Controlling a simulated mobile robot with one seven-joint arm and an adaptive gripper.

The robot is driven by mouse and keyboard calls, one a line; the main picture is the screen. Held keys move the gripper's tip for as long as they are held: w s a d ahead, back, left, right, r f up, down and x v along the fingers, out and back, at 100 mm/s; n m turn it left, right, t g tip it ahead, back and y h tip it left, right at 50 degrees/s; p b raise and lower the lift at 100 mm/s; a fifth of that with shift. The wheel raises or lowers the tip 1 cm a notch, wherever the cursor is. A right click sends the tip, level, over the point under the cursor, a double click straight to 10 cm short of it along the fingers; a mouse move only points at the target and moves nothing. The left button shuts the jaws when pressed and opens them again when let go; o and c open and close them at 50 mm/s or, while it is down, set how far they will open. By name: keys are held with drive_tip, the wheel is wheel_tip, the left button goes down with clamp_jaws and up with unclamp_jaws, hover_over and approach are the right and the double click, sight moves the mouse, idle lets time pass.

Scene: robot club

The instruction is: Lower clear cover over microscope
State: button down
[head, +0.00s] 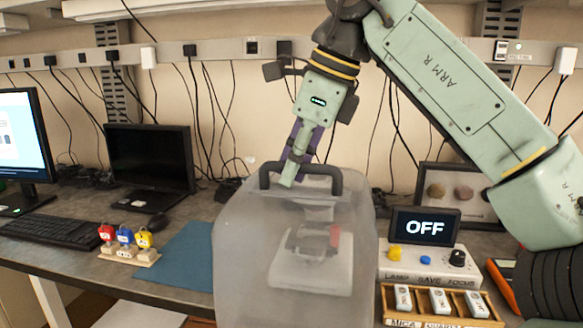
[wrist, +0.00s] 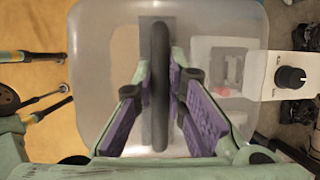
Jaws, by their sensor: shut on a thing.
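The clear cover (head: 245,250) is a large translucent box with a black handle (head: 335,180) on its top. My gripper (head: 291,178) points down and is shut on this handle, with the purple finger pads on either side of it in the wrist view (wrist: 160,95). The microscope (head: 318,240) shows blurred through the cover's walls, with a pale base and a red part. In the wrist view a pale and dark shape, probably the microscope (wrist: 228,70), shows through the cover's right part, off centre. The cover's lower edge is out of the head view. I cannot tell whether the cover surrounds the microscope or hangs in front.
A control box (head: 420,262) with an "OFF" screen (head: 425,227) stands close right of the cover, behind a wooden slide tray (head: 450,306).

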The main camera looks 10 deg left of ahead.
drive_tip(key=shift+w+d, duration=0.1)
drive_tip(key=shift+w, duration=2.15)
drive_tip(key=shift+w+d, duration=0.1)
drive_tip(key=shift+w, duration=2.85)
drive_tip(key=shift+w+d, duration=0.1)
drive_tip(key=shift+w, duration=2.95)
